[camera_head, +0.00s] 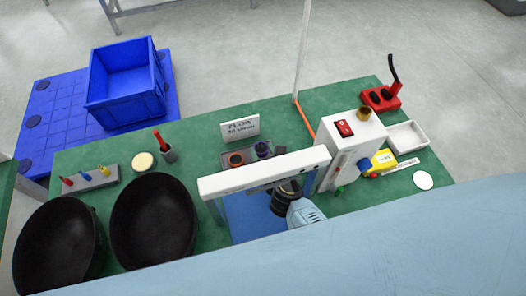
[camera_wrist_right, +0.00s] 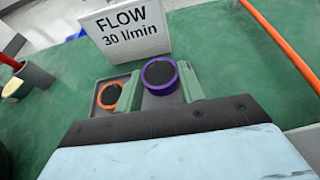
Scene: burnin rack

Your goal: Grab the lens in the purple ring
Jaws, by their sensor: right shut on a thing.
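The lens in the purple ring (camera_wrist_right: 160,74) is a dark disc with a purple rim, seen in the right wrist view between two pale green fingers. It also shows in the head view (camera_head: 263,149), in a small grey tray (camera_head: 228,154). My right gripper (camera_wrist_right: 161,86) is shut on this lens, which is still at the tray. In the head view a white beam partly hides the right gripper. A lens in an orange ring (camera_wrist_right: 110,96) sits to the left in the same tray. My left gripper is not in view.
A white beam (camera_head: 265,172) crosses over my right gripper beside a white box (camera_head: 350,150) with a red switch. A FLOW sign (camera_head: 240,124) stands behind the tray. Two black bowls (camera_head: 153,222) are at left. An orange hose (camera_head: 305,119) runs nearby.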

